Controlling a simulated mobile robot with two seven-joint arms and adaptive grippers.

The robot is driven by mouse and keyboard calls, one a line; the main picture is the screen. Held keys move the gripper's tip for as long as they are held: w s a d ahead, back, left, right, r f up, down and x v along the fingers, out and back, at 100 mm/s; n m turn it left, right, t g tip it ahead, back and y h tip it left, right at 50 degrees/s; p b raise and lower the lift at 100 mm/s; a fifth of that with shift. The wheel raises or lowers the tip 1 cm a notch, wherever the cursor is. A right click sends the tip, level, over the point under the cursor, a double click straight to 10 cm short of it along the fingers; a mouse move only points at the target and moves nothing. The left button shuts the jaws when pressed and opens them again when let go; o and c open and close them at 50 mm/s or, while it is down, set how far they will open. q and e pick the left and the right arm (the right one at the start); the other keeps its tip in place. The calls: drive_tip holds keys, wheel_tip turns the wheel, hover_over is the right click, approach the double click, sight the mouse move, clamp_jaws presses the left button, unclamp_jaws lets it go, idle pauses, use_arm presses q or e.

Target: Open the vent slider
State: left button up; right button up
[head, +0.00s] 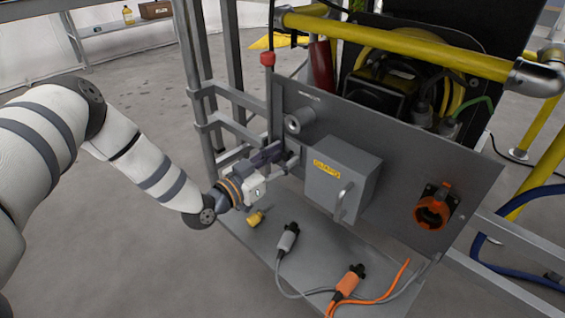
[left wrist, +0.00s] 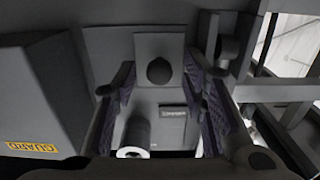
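A small grey plate with a dark round knob (left wrist: 159,71), which looks like the vent slider, shows in the left wrist view on the grey panel (head: 385,195). My left gripper (head: 286,157) is at the left part of this panel, beside the guard box. Its two fingers are apart in the left wrist view (left wrist: 160,98), with the knob between them and a gap on both sides. In the head view the fingers mostly hide the knob. I cannot tell how far the slider stands along its travel. My right gripper is not in view.
The grey guard box (head: 340,180) with a handle stands right of my gripper. A round cylinder (head: 299,121) sticks out just above it. A grey plug (head: 287,240), an orange plug (head: 350,280) and a yellow piece (head: 255,218) lie on the shelf below. Yellow rails (head: 400,45) cross above.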

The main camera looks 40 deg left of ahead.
use_arm(q)
clamp_jaws()
drive_tip(key=d+p, duration=0.1)
drive_tip(key=d, duration=0.3)
drive_tip(key=shift+s+d, duration=0.15)
drive_tip(key=shift+d, duration=0.15)
unclamp_jaws()
